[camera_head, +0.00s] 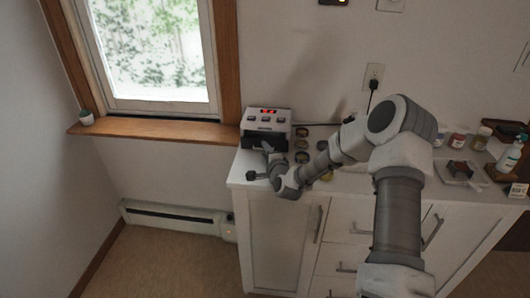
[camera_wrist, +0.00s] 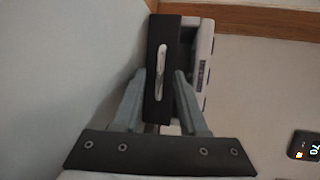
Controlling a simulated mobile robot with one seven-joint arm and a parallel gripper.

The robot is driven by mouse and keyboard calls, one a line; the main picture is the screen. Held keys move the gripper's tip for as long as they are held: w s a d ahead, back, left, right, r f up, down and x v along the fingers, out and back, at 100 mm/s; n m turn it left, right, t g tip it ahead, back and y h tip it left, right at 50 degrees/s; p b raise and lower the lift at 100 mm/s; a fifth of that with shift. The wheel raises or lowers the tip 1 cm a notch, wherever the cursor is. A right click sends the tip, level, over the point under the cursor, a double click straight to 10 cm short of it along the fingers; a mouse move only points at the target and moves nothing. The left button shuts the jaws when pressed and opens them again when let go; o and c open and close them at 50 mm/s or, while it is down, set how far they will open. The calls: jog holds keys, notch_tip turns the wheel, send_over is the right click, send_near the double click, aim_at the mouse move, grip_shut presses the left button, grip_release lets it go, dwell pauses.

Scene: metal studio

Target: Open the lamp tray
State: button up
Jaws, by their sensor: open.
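The lamp (camera_head: 267,118) is a white box with a red display and several buttons on top, at the left end of the white cabinet top. Its dark tray front (camera_head: 258,139) faces the front edge; my gripper partly hides it in the head view. In the wrist view the tray front (camera_wrist: 157,108) is a dark panel with a pale slot-like handle (camera_wrist: 161,70). My gripper (camera_wrist: 160,73) is open, with one finger on each side of the panel. I cannot tell whether the fingers touch it. In the head view my gripper (camera_head: 267,151) is just before the lamp.
Several small round dark items (camera_head: 302,145) stand right of the lamp. Jars (camera_head: 458,140), a spray bottle (camera_head: 510,155) and a small tray (camera_head: 458,174) are farther right. A wooden window sill (camera_head: 160,130) is close on the left. The cabinet (camera_head: 275,235) has doors and drawers below.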

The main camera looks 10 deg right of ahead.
jog(key=shift+w+f, duration=0.1)
jog(key=shift+w, duration=0.35)
grip_shut()
dwell(1.2)
